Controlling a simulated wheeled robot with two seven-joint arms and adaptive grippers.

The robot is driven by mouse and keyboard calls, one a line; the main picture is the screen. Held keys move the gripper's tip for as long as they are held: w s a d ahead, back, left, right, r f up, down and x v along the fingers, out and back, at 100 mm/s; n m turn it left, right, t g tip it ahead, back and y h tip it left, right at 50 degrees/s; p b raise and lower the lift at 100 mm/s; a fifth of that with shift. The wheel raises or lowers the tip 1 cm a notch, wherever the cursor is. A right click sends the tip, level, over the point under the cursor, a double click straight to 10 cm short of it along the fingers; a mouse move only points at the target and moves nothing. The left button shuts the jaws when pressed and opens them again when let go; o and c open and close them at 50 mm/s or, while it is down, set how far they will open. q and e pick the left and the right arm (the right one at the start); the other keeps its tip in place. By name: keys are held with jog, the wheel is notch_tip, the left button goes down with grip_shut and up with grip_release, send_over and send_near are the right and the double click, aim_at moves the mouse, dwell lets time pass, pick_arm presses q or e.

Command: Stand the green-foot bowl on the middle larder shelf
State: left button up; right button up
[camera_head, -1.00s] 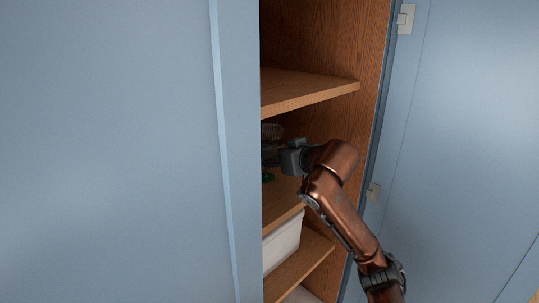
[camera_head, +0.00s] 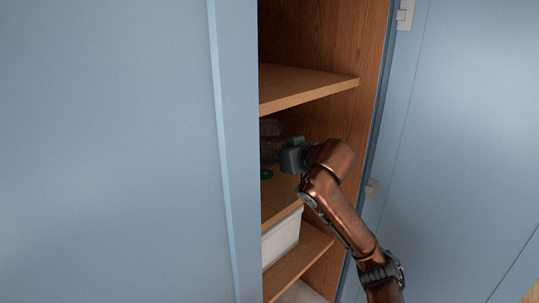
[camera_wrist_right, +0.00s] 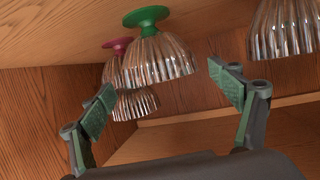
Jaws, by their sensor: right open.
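The green-foot bowl is clear ribbed glass; in the right wrist view, which is upside down, its body (camera_wrist_right: 158,62) hangs from the green foot (camera_wrist_right: 146,16), which rests on the wooden shelf (camera_wrist_right: 60,30). In the head view the green foot (camera_head: 267,174) shows on the middle shelf (camera_head: 280,205), so the bowl stands upright there. Its body is mostly hidden behind my right gripper (camera_head: 283,154). In the wrist view my right gripper (camera_wrist_right: 160,80) is open, its fingers to either side of the bowl in the picture, with no clear contact. My left gripper is not in view.
In the wrist view a magenta-foot glass bowl (camera_wrist_right: 134,106) stands behind, and another clear bowl (camera_wrist_right: 283,35) is at the upper right. The upper shelf (camera_head: 310,88) is above my gripper. A white bin (camera_head: 281,240) sits below. A blue door (camera_head: 110,150) covers the left.

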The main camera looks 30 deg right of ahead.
jog(key=b+v, duration=0.5)
jog(key=v, duration=0.7)
jog(key=shift+s, duration=0.1)
dwell(1.1)
